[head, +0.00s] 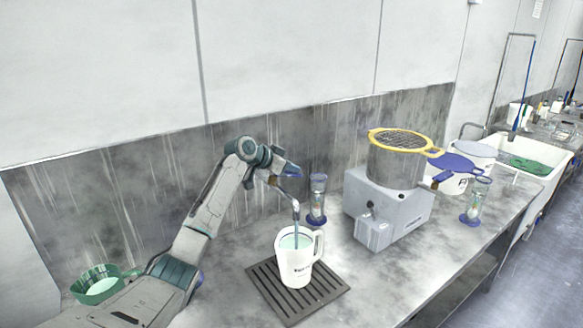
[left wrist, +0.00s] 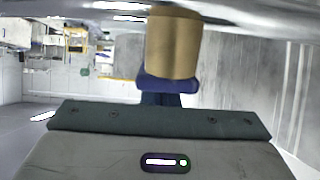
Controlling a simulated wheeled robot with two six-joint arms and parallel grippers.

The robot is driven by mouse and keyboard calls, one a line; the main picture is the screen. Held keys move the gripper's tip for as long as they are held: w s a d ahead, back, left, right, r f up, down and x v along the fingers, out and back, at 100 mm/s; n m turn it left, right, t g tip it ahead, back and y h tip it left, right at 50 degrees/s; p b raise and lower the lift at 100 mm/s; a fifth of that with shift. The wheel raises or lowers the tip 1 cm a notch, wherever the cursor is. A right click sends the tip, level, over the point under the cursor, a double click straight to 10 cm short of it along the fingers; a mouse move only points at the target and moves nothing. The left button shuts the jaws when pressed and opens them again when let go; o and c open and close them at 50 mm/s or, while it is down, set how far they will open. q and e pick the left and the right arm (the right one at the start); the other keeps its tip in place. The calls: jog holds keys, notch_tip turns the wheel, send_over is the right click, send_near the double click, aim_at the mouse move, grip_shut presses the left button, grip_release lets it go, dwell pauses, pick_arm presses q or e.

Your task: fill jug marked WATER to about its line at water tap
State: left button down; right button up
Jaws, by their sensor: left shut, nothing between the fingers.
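The white jug (head: 297,267) stands upright on a dark slatted drain grate, its handle to the right. Dark lettering on its front is too small to read surely. Pale blue-green water shows inside the mouth. The water tap (head: 290,192) has its spout over the jug, and a bluish stream (head: 296,232) runs down into it. My left gripper (head: 292,171) is shut and empty at the top of the tap. In the left wrist view, a brass cylinder (left wrist: 173,42) sits right at the blue fingertips (left wrist: 168,84); I cannot tell whether they touch. My right gripper is not in view.
The drain grate (head: 262,284) lies on the grey bench. Behind is a clear cylinder with a blue base (head: 317,200). A grey machine (head: 390,215) with a yellow-rimmed sieve (head: 402,141) stands to the right. A green bowl (head: 97,285) is at left, a white sink (head: 540,160) far right.

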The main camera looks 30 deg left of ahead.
pick_arm(q)
jog(key=shift+r+p, duration=0.65)
jog(key=shift+r, duration=0.15)
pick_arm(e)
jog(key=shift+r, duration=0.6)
pick_arm(q)
jog(key=r+p, duration=0.1)
jog(key=r, duration=0.1)
jog(key=r+p, duration=0.2)
jog(key=shift+w+d, duration=0.15)
jog(key=shift+w, duration=0.05)
jog(key=shift+s+r, duration=0.1)
jog(key=shift+s+a+b, duration=0.6)
jog(key=shift+s+b, duration=0.1)
jog(key=shift+b, duration=0.1)
jog(key=b+v, duration=0.3)
jog(key=v, duration=0.5)
jog(key=shift+s+f+b, duration=0.3)
jog(key=shift+b, duration=0.1)
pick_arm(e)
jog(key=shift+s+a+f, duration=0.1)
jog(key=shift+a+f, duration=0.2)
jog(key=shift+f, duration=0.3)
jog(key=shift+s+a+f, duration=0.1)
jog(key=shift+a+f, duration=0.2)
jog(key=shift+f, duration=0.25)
